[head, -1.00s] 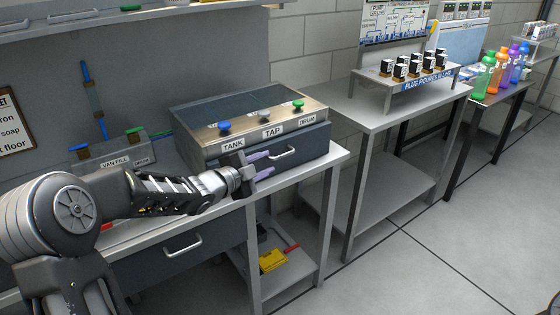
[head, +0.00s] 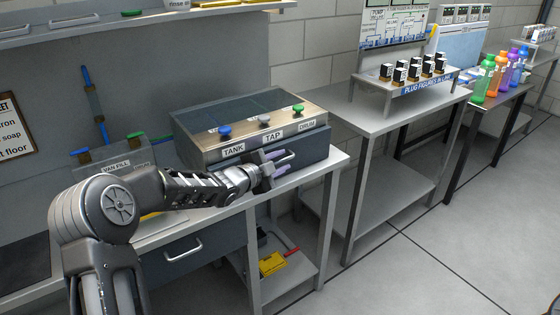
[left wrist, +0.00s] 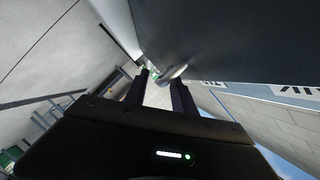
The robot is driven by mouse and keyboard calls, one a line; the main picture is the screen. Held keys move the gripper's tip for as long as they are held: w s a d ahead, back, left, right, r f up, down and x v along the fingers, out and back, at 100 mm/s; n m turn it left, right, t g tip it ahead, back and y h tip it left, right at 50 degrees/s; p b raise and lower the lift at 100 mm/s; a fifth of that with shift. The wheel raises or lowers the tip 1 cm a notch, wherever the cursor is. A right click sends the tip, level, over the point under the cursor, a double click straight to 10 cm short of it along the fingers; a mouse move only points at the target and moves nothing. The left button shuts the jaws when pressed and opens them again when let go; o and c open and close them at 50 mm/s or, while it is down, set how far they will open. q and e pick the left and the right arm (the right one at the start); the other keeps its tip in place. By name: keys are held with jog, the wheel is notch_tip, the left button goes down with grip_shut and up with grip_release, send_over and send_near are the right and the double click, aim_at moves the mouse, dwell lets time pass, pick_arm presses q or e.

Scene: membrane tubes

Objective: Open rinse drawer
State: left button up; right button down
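A grey box unit with a metal top (head: 262,131) labelled TANK, TAP and DRUM stands on the steel bench. Its dark drawer front (head: 312,149) looks shut and has a silver bar handle (head: 286,159). No label naming it the rinse drawer is readable. My left gripper (head: 278,163) is at this handle, with its purple fingers apart. In the left wrist view the fingers (left wrist: 160,92) are open, and the shiny handle (left wrist: 172,73) shows at their tips. I cannot tell whether it lies between them. My right gripper is not in view.
A second drawer (head: 185,250) with a handle is under the bench. A yellow item (head: 272,263) lies on the lower shelf. A side table (head: 385,108) with small bottles stands to the right. The floor in front is clear.

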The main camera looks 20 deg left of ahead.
pick_arm(q)
grip_shut()
dwell(0.3)
jog(key=shift+f, duration=0.1)
dwell(1.1)
